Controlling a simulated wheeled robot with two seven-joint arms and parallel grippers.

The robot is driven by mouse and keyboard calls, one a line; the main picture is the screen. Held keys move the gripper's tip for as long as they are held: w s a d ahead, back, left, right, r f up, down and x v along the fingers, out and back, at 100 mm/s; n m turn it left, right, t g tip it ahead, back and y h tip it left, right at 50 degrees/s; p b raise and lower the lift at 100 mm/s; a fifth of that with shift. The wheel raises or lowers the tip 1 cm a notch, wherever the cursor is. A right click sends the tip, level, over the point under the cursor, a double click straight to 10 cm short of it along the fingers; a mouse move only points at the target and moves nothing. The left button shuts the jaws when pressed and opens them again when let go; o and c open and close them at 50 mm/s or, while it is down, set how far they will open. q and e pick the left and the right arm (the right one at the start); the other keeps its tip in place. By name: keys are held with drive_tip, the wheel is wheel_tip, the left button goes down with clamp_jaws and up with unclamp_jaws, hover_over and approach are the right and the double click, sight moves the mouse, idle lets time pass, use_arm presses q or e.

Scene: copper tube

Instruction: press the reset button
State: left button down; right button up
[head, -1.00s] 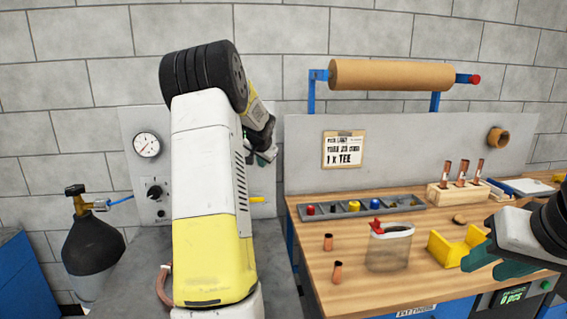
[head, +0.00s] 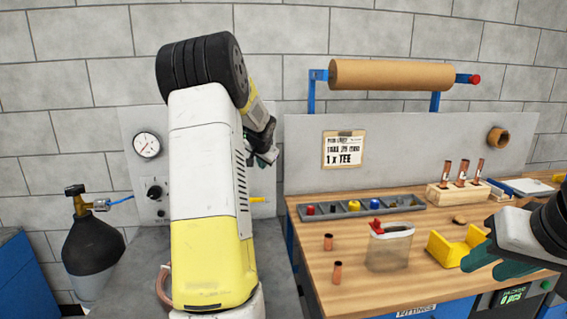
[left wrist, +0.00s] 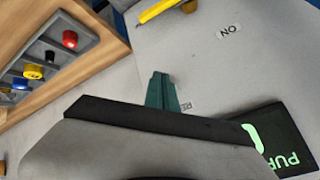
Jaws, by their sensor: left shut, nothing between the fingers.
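My left gripper (head: 268,158) is shut and empty, in front of the grey wall panel (head: 262,185) behind my left arm. In the left wrist view its green fingertips (left wrist: 163,90) lie over the panel, beside a partly covered label starting "RE" (left wrist: 186,106). I see no reset button; the gripper may hide it. I cannot tell whether the fingertips touch the panel. My right gripper (head: 494,266) is at the right edge, above the bench, with its green fingers apart and nothing seen between them.
A yellow lever (left wrist: 160,10) sits near the "ON" label (left wrist: 229,31), and a dark display (left wrist: 277,140) is close to the gripper. A gas cylinder (head: 92,250) stands left.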

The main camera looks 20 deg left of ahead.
use_arm(q)
drive_tip(key=shift+s, duration=0.1)
drive_tip(key=shift+s+d, duration=0.7)
drive_tip(key=shift+s, duration=0.35)
drive_tip(key=shift+s+d, duration=0.65)
drive_tip(key=shift+s, duration=0.35)
